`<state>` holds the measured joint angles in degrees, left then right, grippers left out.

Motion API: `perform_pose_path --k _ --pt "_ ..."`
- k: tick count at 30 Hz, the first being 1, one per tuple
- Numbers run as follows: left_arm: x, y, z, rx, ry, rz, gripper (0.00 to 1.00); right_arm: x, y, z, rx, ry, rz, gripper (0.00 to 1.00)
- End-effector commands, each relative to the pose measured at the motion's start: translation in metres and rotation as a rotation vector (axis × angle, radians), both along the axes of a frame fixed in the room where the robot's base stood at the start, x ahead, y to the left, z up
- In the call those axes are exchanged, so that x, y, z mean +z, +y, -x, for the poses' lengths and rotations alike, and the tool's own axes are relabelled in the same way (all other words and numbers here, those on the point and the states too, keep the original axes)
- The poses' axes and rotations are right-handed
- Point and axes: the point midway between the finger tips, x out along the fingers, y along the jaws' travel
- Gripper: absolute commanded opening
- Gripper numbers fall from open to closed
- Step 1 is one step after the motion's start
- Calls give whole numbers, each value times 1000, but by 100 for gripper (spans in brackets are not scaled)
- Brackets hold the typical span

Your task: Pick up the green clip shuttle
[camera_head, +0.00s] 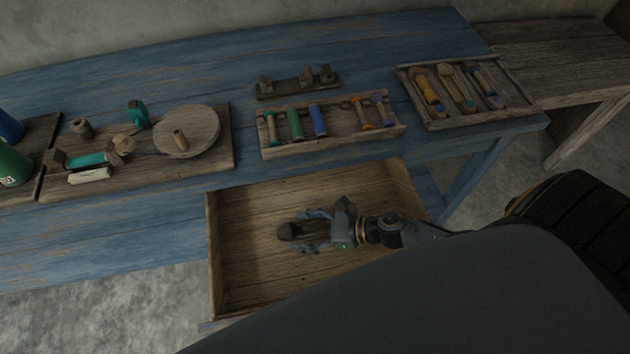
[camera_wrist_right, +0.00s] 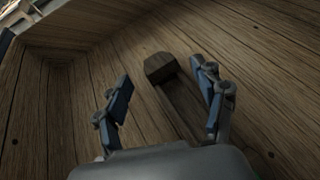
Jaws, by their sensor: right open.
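My right gripper (camera_head: 303,231) is inside the open drawer, open. In the right wrist view its two fingers (camera_wrist_right: 161,76) are spread on either side of a dark brown wooden piece (camera_wrist_right: 180,100), with gaps between them. That piece lies on the drawer floor and also shows in the head view (camera_head: 288,231); I see no green on it. Slender wooden shuttles lie in the right-hand tray (camera_head: 432,124); the middle one (camera_head: 454,84) seems to have a small green part near its lower end. Which one is the green clip shuttle I cannot tell. My left gripper is not in view.
The drawer (camera_head: 245,290) has raised walls around my gripper. Above it, the blue table (camera_head: 250,60) holds a tray of coloured bobbins (camera_head: 340,145), a small wooden rack (camera_head: 297,90) and a board of tools (camera_head: 215,165). Bottles (camera_head: 12,165) stand at far left.

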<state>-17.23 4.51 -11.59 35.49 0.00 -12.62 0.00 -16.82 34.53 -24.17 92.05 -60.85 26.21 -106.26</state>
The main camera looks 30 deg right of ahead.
Motion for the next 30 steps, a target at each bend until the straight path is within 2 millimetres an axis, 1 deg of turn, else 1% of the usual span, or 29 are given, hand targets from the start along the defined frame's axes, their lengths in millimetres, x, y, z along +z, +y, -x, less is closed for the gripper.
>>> perform_pose_path --k 1,2,3,6,14,15,20,21,24,30 --pt "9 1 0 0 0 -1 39 6 8 -7 0 -3 -2 69" --pt "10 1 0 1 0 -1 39 6 11 -10 0 -2 -2 69" --pt "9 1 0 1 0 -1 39 1 15 -13 -1 -1 -2 69" --pt "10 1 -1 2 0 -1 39 -4 23 -19 -1 -1 -2 69" --pt "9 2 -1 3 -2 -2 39 -8 25 -20 0 1 1 69" --pt "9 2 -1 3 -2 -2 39 -8 25 -20 0 1 1 67" --pt "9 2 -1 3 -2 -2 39 -8 25 -20 0 0 0 35" --pt "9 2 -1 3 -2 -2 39 -8 25 -20 0 0 0 27" --pt "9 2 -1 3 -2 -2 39 -8 25 -20 0 0 0 8" --pt "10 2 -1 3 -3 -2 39 -7 25 -20 0 0 0 8"
